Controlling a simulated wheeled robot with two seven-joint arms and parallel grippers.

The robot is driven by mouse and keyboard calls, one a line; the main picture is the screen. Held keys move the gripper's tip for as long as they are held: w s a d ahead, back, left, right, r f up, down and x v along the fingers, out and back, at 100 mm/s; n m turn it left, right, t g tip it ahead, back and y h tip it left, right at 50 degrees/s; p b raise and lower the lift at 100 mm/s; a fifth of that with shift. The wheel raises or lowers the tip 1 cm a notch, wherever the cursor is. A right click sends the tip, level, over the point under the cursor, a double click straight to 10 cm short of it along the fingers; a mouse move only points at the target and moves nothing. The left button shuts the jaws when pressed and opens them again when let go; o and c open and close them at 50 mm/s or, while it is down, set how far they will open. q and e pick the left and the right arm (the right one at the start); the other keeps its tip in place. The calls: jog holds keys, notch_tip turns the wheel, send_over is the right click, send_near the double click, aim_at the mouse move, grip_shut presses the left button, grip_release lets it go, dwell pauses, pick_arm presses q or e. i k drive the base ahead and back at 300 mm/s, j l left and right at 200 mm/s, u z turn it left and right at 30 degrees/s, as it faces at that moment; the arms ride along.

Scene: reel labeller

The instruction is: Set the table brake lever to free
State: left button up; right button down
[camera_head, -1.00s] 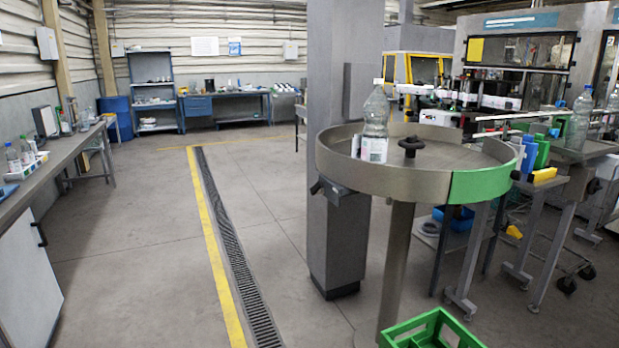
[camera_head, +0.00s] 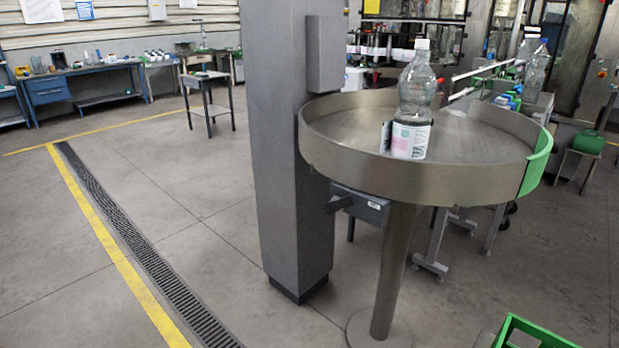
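The round table (camera_head: 340,160) is a grey metal turntable with a raised rim, on one post beside a grey column. A small grey box (camera_head: 362,205) is fixed under its rim on the left. A dark lever (camera_head: 338,204) sticks out from the box's left side, towards the column. I take it for the brake lever; its setting cannot be read from here. A clear labelled bottle (camera_head: 413,105) stands upright on the table near the front rim. Neither of my grippers is in view.
The grey column (camera_head: 285,150) stands close to the table's left side. A green crate (camera_head: 530,335) is on the floor at bottom right. The floor at left is open, with a drain grate (camera_head: 140,250) and yellow line. Workbenches (camera_head: 85,85) stand at the back left.

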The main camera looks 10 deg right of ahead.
aim_at(337, 204)
jog(key=i+j, duration=0.15)
jog(key=j, duration=0.25)
jog(key=i+j+z, duration=0.1)
jog(key=j, duration=0.3)
jog(key=i+j, duration=0.25)
jog(key=j, duration=0.15)
